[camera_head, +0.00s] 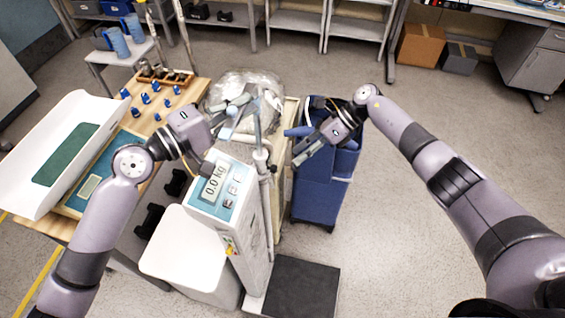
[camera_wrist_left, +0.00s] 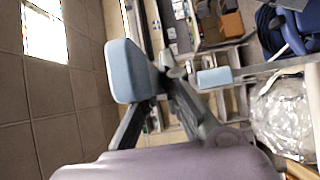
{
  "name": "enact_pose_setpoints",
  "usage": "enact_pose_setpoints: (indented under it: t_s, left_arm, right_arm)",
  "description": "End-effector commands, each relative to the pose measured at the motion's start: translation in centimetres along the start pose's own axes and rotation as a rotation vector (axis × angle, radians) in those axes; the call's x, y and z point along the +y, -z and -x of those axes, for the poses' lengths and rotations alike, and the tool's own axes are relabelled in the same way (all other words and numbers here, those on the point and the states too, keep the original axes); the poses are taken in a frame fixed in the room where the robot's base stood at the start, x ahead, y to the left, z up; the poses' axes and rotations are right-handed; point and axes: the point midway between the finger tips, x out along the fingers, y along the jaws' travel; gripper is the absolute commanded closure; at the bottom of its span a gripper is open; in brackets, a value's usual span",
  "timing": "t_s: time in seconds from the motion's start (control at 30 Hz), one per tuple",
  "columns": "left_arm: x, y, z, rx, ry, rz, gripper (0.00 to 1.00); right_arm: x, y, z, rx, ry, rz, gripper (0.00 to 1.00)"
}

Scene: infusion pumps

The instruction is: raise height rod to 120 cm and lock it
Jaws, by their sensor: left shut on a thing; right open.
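The height rod (camera_head: 263,190) stands upright on the column scale, whose display (camera_head: 215,186) reads 0.0 kg. A dark clamp-like fitting (camera_head: 262,155) sits partway up it. My left gripper (camera_head: 236,114) is shut on the rod's upper part, above the display. In the left wrist view its pale blue finger pads (camera_wrist_left: 172,74) show with the grey rod (camera_wrist_left: 262,67) running in from the right; the exact contact is partly hidden. My right gripper (camera_head: 299,143) is open and empty, to the right of the rod and apart from it. Any height marks are too small to read.
A blue cart (camera_head: 325,190) stands behind my right gripper. A clear plastic-wrapped object (camera_head: 245,88) is behind the rod. A wooden table (camera_head: 190,95) with a white baby scale (camera_head: 40,165) is left. The black scale platform (camera_head: 300,288) is bare; floor at right is open.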

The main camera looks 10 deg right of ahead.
Motion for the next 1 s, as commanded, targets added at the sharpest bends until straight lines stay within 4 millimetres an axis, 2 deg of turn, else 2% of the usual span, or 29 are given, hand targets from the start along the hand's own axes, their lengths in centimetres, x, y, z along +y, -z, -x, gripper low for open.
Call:
enact_pose_setpoints:
  t_s: [0.03,0.2,0.33,0.47,0.57,1.0]
  left_arm:
    - [0.2,0.1,0.0,0.002,-0.004,-0.002,1.00]
    - [0.2,0.1,0.0,0.003,-0.004,-0.003,1.00]
    - [0.2,0.1,0.0,0.003,-0.004,-0.003,1.00]
    - [0.2,0.1,0.0,0.003,-0.004,-0.003,1.00]
    - [0.2,0.1,0.0,0.003,-0.004,-0.003,1.00]
    - [0.2,0.1,0.0,0.003,-0.004,-0.003,1.00]
  right_arm:
    - [0.4,-1.2,0.2,0.069,0.039,0.035,0.59]
    - [0.8,-3.5,1.1,0.240,0.186,0.091,0.59]
    - [0.8,-4.6,1.8,0.297,0.265,0.111,0.59]
    - [0.6,-4.8,1.5,0.315,0.293,0.115,0.59]
    - [0.2,-4.5,0.3,0.317,0.293,0.115,0.59]
    - [-2.2,-2.1,-7.1,0.314,0.291,0.113,0.59]
